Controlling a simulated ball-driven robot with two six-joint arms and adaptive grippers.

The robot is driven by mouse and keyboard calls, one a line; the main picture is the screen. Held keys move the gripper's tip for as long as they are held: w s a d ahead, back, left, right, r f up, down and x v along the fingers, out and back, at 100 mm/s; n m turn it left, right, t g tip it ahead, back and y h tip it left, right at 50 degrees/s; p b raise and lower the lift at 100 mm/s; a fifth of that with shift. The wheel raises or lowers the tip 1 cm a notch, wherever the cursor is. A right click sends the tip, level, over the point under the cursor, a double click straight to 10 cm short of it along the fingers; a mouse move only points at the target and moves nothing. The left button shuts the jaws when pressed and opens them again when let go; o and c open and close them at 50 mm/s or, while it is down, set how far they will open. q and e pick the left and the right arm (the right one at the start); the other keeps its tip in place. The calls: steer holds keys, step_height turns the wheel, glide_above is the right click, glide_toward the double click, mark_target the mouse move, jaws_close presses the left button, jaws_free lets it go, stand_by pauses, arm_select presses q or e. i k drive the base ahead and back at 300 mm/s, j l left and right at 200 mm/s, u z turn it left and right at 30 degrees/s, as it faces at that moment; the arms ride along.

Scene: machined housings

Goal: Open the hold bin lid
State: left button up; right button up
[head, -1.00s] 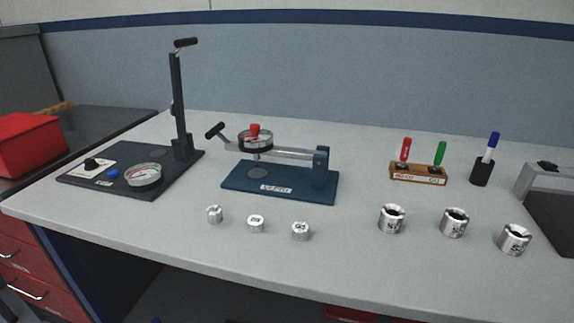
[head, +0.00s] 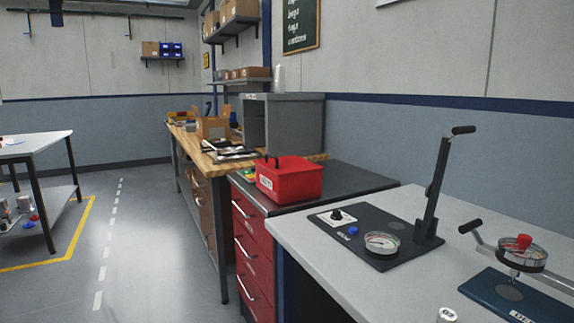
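A red box (head: 292,183) stands on the dark top of a red drawer cabinet, left of the light workbench. It has a small white label on its left side, too small to read, and a dark handle-like part at its top left. I cannot tell for sure that it is the hold bin, nor whether a lid on it is open or shut. Neither of my grippers is in view.
The red drawer cabinet (head: 254,262) stands beside the light bench (head: 315,243). A black gauge stand (head: 370,238) and a blue gauge fixture (head: 510,294) are on the bench. Open floor (head: 150,230) lies left, before another table (head: 35,146).

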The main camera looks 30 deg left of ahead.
mark_target(285, 166)
steer(key=u, duration=0.85)
